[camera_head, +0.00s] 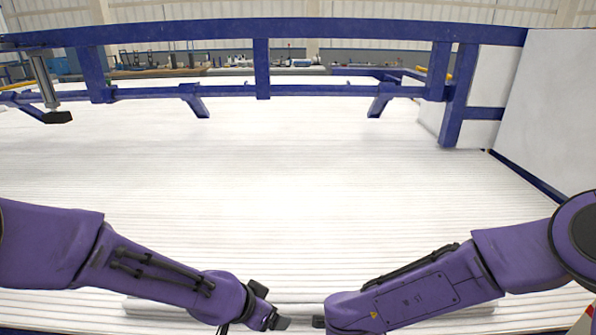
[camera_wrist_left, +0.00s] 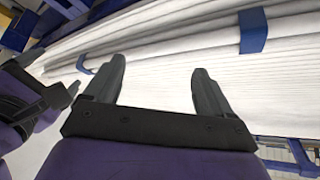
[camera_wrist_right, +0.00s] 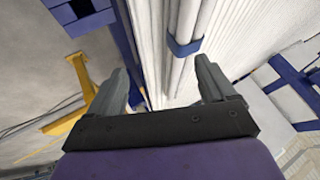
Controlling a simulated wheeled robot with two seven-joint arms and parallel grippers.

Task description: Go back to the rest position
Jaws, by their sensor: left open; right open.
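Long white pipes (camera_head: 270,190) lie side by side and fill the blue rack as a wide ribbed bed. A separate white pipe end (camera_head: 150,308) shows near the bottom, partly hidden behind my left arm. My left gripper (camera_head: 270,316) is low in the middle of the head view; in the left wrist view its two fingers (camera_wrist_left: 160,85) are apart with nothing between them. My right gripper (camera_head: 318,321) is close to its right, mostly hidden by my right forearm. In the right wrist view its fingers (camera_wrist_right: 163,85) are apart and empty, with pipes (camera_wrist_right: 195,30) beyond them.
A blue frame beam (camera_head: 260,35) with posts crosses the far side of the rack. A white panel (camera_head: 560,110) stands at the right. Blue brackets (camera_wrist_left: 253,32) sit over the pipes. A yellow stand (camera_wrist_right: 75,95) is on the floor. Space above the pipe bed is clear.

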